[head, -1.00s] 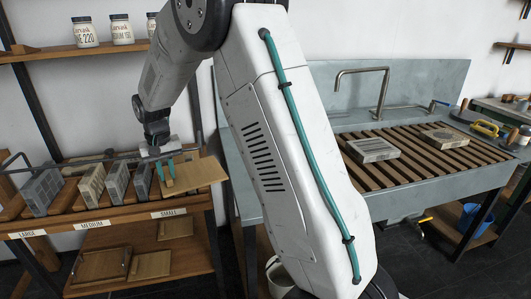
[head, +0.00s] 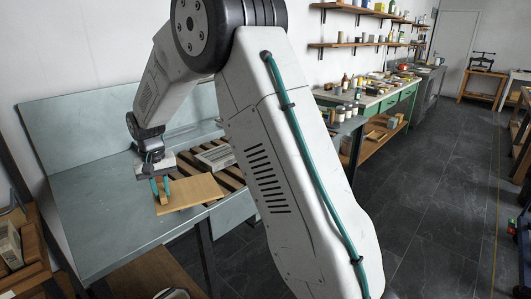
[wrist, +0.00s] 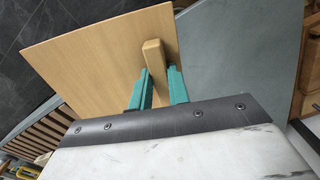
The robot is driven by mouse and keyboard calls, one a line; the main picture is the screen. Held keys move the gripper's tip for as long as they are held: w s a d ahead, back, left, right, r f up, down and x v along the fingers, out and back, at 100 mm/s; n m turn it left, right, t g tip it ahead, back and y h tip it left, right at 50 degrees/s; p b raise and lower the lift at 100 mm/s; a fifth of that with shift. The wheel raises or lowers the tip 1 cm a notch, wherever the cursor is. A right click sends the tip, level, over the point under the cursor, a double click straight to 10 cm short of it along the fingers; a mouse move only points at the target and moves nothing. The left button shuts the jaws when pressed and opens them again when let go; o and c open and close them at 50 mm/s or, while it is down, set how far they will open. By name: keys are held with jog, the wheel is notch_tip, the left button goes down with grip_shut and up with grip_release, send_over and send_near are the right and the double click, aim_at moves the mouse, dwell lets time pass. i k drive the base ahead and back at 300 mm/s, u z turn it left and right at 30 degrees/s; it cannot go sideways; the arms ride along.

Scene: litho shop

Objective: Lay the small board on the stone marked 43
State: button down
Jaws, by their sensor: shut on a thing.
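The small board (head: 195,193) is a thin, light wooden panel with a raised wooden grip bar (wrist: 154,62). My gripper (head: 160,188) is shut on this bar with its teal fingers, and the board hangs out in front of the sink unit's slats. The wrist view also shows the board (wrist: 95,55), with the teal fingers on both sides of the bar. A grey stone (head: 214,157) lies on the slats behind the board, partly hidden by my arm. No number on it can be read. The other stone on the slats is hidden from the head view.
The sink unit (head: 85,185) has a metal back panel and wooden slats (head: 185,166). A wooden rack with a stone (head: 10,245) stands at lower left. A green bench (head: 385,102) with bottles is farther right.

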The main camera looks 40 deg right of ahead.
aim_at(220, 154)
jog(key=z, duration=0.7)
jog(key=i, duration=0.95)
